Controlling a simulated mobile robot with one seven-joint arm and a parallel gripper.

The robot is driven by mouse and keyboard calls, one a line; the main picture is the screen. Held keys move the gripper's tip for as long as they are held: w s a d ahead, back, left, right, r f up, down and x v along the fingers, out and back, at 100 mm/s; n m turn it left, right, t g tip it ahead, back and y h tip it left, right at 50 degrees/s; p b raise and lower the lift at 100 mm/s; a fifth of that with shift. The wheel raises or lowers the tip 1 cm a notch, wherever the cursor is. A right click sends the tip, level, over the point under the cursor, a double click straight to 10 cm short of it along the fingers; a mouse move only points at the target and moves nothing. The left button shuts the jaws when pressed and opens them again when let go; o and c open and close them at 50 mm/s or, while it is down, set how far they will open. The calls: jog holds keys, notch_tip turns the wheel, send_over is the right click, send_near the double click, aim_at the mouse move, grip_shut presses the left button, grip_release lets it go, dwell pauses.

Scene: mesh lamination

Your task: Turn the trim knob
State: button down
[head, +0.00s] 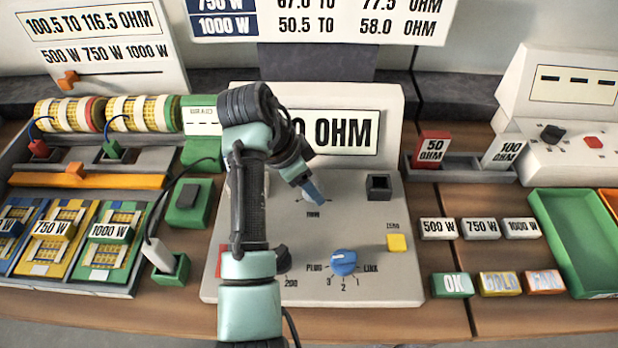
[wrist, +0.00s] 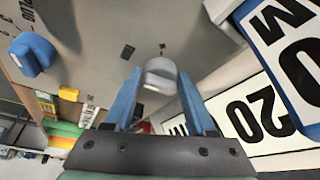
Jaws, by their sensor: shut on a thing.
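The trim knob (wrist: 160,74) is a small grey, rounded knob on the sloping face of the grey test console (head: 345,225). In the wrist view it sits between the tips of the two blue fingers. My gripper (head: 314,196) reaches down to the console face just above a small dark label, and it also shows in the wrist view (wrist: 159,84). It is shut on the trim knob. In the head view the fingers hide the knob. The console's display (head: 340,132) ends in "0 OHM", its left part hidden behind my arm.
A blue selector knob (head: 343,262) sits below on the console, with a yellow button (head: 397,243) to the right and a black square socket (head: 378,187) above it. A white probe (head: 157,252) in a green holder stands left. OK, HOLD and FAIL blocks (head: 499,284) lie right.

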jog(key=n+p, duration=0.1)
jog(key=p, duration=0.1)
jog(key=n+p, duration=0.2)
jog(key=shift+s+d+r+t+y, duration=0.1)
jog(key=shift+s+r+t+y, duration=0.05)
jog(key=shift+r+t+y, duration=0.2)
jog(key=n+p, duration=0.2)
jog(key=n+t+y+p, duration=0.1)
jog(key=shift+d+f+n, duration=0.1)
jog(key=shift+f+n, duration=0.15)
jog(key=shift+n, duration=0.05)
jog(key=shift+p, duration=0.3)
jog(key=shift+c, duration=1.5)
grip_release()
jog(key=shift+f, duration=0.1)
jog(key=v, duration=1.3)
jog(key=shift+d, duration=0.1)
